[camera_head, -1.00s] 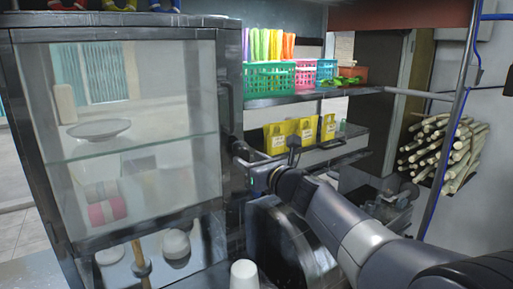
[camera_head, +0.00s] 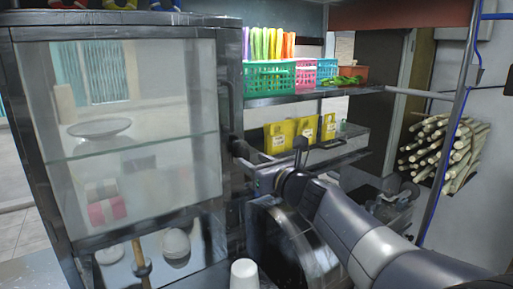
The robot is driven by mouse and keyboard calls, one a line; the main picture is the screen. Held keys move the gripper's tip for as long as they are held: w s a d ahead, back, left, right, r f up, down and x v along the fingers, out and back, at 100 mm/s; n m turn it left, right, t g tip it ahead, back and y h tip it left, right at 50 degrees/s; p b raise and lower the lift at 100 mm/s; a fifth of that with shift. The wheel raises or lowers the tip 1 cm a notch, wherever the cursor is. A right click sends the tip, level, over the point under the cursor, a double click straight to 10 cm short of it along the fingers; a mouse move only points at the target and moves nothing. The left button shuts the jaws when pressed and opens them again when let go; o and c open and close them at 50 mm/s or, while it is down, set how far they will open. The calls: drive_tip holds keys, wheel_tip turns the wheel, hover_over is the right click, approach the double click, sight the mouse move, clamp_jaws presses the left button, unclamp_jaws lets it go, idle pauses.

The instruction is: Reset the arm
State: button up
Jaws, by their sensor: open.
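My arm (camera_head: 355,232) reaches in from the lower right toward the middle of the view. My gripper (camera_head: 269,150) is at its far end, in front of the shelf unit and just right of the glass cabinet. Its two dark fingers stand wide apart, and nothing shows between them. The yellow packets behind it look apart from it. The arm hides part of the machine below.
The glass cabinet (camera_head: 135,125) stands close on the left. Coloured baskets (camera_head: 270,77) and yellow packets (camera_head: 304,132) sit on shelves behind. A dark round machine part (camera_head: 290,245) and a white cup (camera_head: 244,274) are below. Cane sticks (camera_head: 440,145) are stacked at right.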

sight(247, 156)
drive_tip(key=v, duration=0.7)
drive_tip(key=p+x, duration=0.1)
drive_tip(key=x, duration=0.9)
drive_tip(key=shift+w+a, duration=0.25)
drive_tip(key=shift+w, duration=0.1)
drive_tip(key=n+b, duration=0.1)
drive_tip(key=n, duration=0.3)
drive_tip(key=shift+n, duration=0.4)
drive_tip(key=n, duration=0.4)
drive_tip(key=shift+s+n, duration=0.1)
drive_tip(key=shift+n, duration=0.2)
drive_tip(key=n+p, duration=0.1)
drive_tip(key=n, duration=0.3)
drive_tip(key=shift+n+p, duration=0.3)
drive_tip(key=shift+p, duration=0.05)
drive_tip(key=shift+n+p, duration=1.1)
drive_tip(key=shift+n, duration=0.9)
drive_tip(key=shift+r, duration=0.1)
